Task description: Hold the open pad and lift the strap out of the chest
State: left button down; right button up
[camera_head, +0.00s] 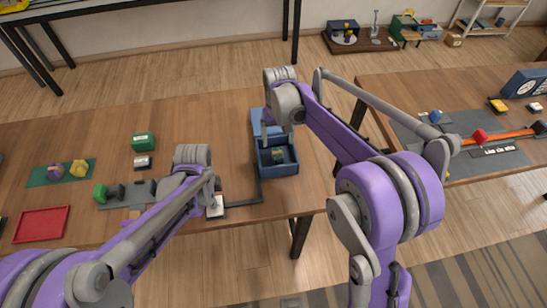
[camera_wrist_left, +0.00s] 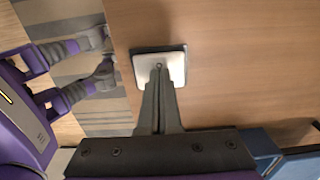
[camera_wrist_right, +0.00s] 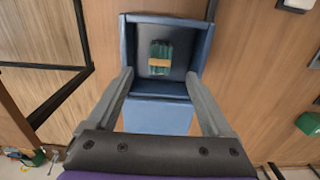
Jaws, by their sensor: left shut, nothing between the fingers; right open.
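The open pad is a pale square plate (camera_wrist_left: 176,62) on a dark base; it also shows near the table's front edge in the head view (camera_head: 214,210). My left gripper (camera_wrist_left: 158,76) is shut and empty, its fingertips over the pad; whether they touch cannot be told. The blue chest (camera_head: 290,169) stands open, its lid (camera_wrist_right: 158,117) swung back. Inside lies a green bundle with a tan band (camera_wrist_right: 160,58), seemingly the strap. My right gripper (camera_wrist_right: 159,78) is open above the chest, its fingers apart on either side of the lid and near the chest's rim.
To the left are a green block (camera_head: 143,141), a red tray (camera_head: 42,224) and a green mat (camera_head: 42,175). Another table (camera_head: 380,88) stands to the right across a gap.

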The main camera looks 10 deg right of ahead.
aim_at(278, 153)
jog(key=shift+f, duration=3.9)
jog(key=c, duration=1.3)
jog(key=shift+r, duration=4.7)
